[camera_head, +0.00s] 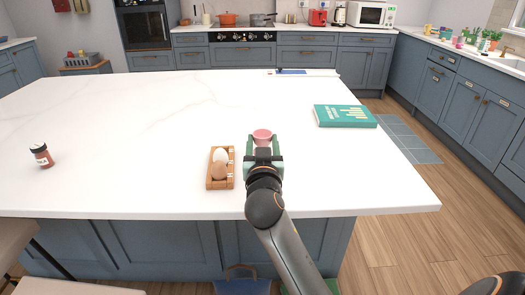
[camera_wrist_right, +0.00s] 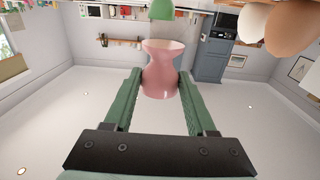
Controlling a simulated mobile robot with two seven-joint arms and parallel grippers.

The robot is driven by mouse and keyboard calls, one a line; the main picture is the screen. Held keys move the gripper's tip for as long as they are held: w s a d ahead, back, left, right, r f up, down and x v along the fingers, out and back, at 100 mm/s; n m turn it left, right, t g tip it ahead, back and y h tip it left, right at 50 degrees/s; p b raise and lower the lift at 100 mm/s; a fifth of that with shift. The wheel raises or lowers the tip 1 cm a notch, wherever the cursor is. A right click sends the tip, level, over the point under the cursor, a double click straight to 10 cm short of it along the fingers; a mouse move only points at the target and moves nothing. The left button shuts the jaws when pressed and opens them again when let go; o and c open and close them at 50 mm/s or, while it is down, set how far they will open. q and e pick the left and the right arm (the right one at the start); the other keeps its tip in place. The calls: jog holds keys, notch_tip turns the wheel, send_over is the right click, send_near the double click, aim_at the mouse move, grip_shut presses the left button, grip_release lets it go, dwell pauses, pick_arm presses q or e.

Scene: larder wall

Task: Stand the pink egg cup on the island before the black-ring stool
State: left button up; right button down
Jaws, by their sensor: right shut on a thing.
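The pink egg cup (camera_head: 262,135) is above the white island (camera_head: 130,130), near its front edge and right of the egg tray. My right gripper (camera_head: 263,152) is shut on it. In the right wrist view the egg cup (camera_wrist_right: 160,72) sits between the two green fingers (camera_wrist_right: 158,88), and that view looks upside down. The cup looks upright in the head view; I cannot tell whether its foot touches the top. Pale stool seats (camera_head: 72,288) show at the lower left, but no black ring can be made out. My left gripper is not in view.
A wooden tray (camera_head: 209,184) with a white and a brown egg stands close left of my right gripper. A teal book (camera_head: 345,116) lies to the right. The island between jar and tray is clear.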

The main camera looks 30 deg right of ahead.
notch_tip(320, 180, down, 7)
jog(key=shift+r+b, duration=0.1)
jog(key=shift+b, duration=0.5)
jog(key=shift+f+b, duration=0.3)
jog(key=shift+b, duration=0.05)
jog(key=shift+c, duration=1)
grip_release()
jog(key=shift+r, duration=0.1)
